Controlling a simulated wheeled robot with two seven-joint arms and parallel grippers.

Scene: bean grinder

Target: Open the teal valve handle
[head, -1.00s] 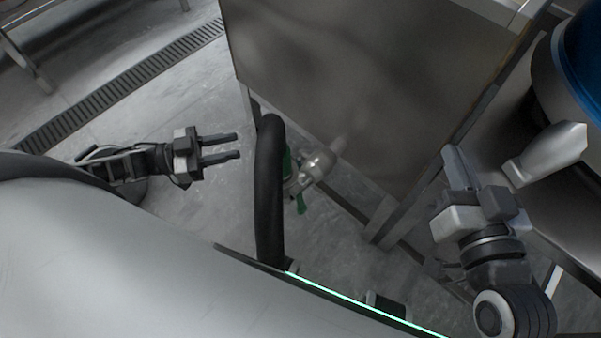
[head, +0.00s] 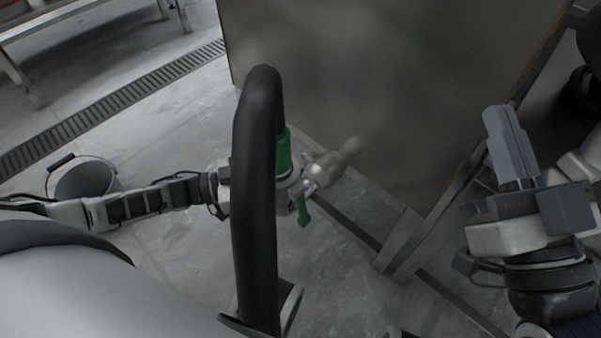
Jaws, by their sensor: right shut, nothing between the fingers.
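A metal valve (head: 325,168) sticks out near the lower part of the metal cabinet. A green lever (head: 304,209) hangs down from it, and a green section (head: 284,153) shows above and to the left. My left gripper (head: 226,190) reaches in from the left at the valve's height. My thick black curved bar crosses in front and hides its fingers, so I cannot tell whether they touch the lever. My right gripper (head: 507,140) is shut and empty at the right, well apart from the valve.
The big metal cabinet (head: 370,90) fills the top middle, with a frame leg (head: 403,245) below it. A bucket (head: 86,180) stands on the floor at the left, beside my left arm. A drain grate (head: 100,115) runs across the open floor.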

